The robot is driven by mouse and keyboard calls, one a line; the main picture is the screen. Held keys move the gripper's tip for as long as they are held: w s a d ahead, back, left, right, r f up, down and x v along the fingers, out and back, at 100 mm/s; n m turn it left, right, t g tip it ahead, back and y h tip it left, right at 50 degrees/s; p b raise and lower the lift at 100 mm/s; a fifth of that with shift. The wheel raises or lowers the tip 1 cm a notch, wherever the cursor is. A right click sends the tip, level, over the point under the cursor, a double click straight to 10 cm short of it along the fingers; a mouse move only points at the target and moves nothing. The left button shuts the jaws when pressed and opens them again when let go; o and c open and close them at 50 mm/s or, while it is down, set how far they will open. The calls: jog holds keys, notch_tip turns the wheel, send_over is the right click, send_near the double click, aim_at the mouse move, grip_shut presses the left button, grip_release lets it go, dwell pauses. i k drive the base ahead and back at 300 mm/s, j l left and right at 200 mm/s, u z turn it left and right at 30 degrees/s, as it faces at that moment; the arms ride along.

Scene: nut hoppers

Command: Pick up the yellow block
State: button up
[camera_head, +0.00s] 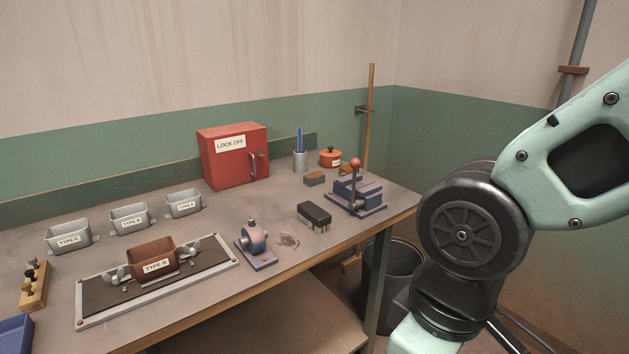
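I see no plainly yellow block. The nearest in colour is a tan-yellow block-like rack (36,291) at the table's left end, with several small dark and brass-coloured pieces standing in it. I cannot tell whether this is the yellow block. My arm crosses the right side of the view, in front of the right wall and clear of the table top. My gripper is not in view.
The workbench (215,295) holds a brown hopper (152,258) on a framed plate, grey bins (129,217), a red box (233,155), a blue clamp (256,243), a black block (314,215) and a blue vise (358,195). A dark bin (392,275) stands beside it.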

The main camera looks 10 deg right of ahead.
aim_at(346, 168)
jog(key=i+l+u, duration=0.2)
jog(key=i+l, duration=0.5)
jog(key=i+l+u, duration=0.2)
jog(key=i+l, duration=0.5)
jog(key=l, duration=0.15)
